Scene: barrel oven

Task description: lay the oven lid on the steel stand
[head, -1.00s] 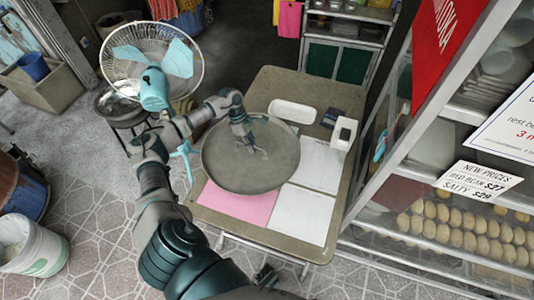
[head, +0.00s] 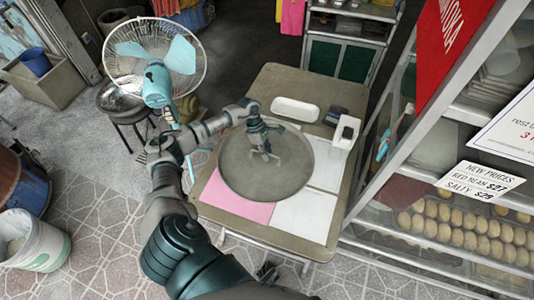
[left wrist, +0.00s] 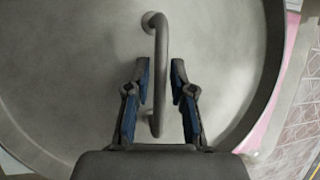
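The oven lid (head: 240,176) is a round, flat grey disc with a bar handle. In the head view it is over the folding table, partly covering a pink sheet and white sheets; I cannot tell if it touches them. In the left wrist view the lid (left wrist: 80,70) fills most of the picture. My left gripper (head: 265,152) is above the lid's middle. Its fingers (left wrist: 160,85) stand apart on either side of the handle (left wrist: 161,50), with gaps showing. A dark-legged stand with a shiny round top (head: 117,100), perhaps the steel stand, is at left. My right gripper is out of view.
The table (head: 285,84) also holds a white tray (head: 295,109) and a white box-shaped device (head: 345,131). A fan (head: 155,60) stands behind my left arm. A glass display case (head: 440,215) borders the right side. A bucket (head: 32,240) and barrel (head: 22,183) are at left.

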